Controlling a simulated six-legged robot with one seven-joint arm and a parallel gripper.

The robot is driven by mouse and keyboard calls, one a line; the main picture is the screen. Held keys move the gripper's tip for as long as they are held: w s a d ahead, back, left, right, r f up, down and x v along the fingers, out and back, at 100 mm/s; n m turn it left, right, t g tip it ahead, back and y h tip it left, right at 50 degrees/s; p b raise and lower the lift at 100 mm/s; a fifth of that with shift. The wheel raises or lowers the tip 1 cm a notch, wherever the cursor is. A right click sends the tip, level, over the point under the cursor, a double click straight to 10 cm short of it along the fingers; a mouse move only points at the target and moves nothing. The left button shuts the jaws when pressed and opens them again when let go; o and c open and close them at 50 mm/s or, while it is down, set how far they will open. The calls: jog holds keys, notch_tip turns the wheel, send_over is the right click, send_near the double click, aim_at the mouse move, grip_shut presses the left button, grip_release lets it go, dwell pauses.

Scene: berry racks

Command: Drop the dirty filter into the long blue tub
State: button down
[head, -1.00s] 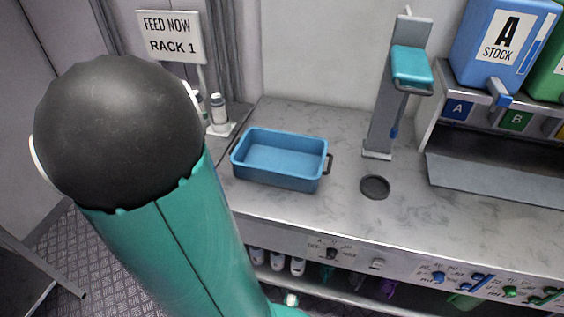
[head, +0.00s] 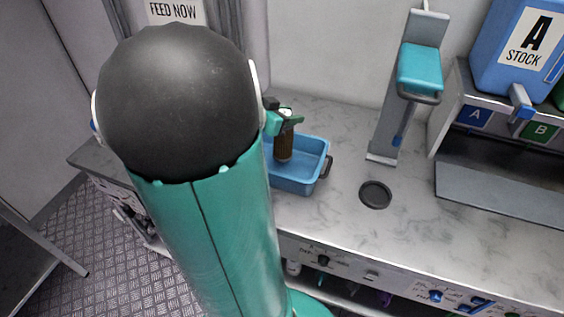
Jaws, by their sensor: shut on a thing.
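The long blue tub (head: 295,187) sits on the grey marbled counter, with a dark handle at its right end. My arm covers its left part. My gripper (head: 285,128) shows just past my arm's big dark joint, over the tub. It is shut on a brown, cylinder-shaped dirty filter (head: 283,148), which hangs upright below it. The filter appears over the tub's inside; I cannot tell whether it touches the tub floor.
A grey stand with a teal top (head: 420,68) rises right of the tub. A round dark drain (head: 375,194) lies in the counter. The blue A stock container (head: 520,50) stands on a dispenser at right.

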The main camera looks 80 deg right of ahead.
jog(key=f, duration=0.3)
jog(key=shift+w+a+f, duration=0.1)
jog(key=shift+w+f, duration=0.05)
jog(key=shift+w, duration=0.05)
jog(key=shift+a+f, duration=0.15)
jog(key=shift+f, duration=0.65)
jog(key=c, duration=0.8)
grip_release()
jog(key=shift+c, duration=0.2)
jog(key=v, duration=1.3)
jog(key=shift+w+a, duration=0.2)
jog(key=shift+w, duration=0.1)
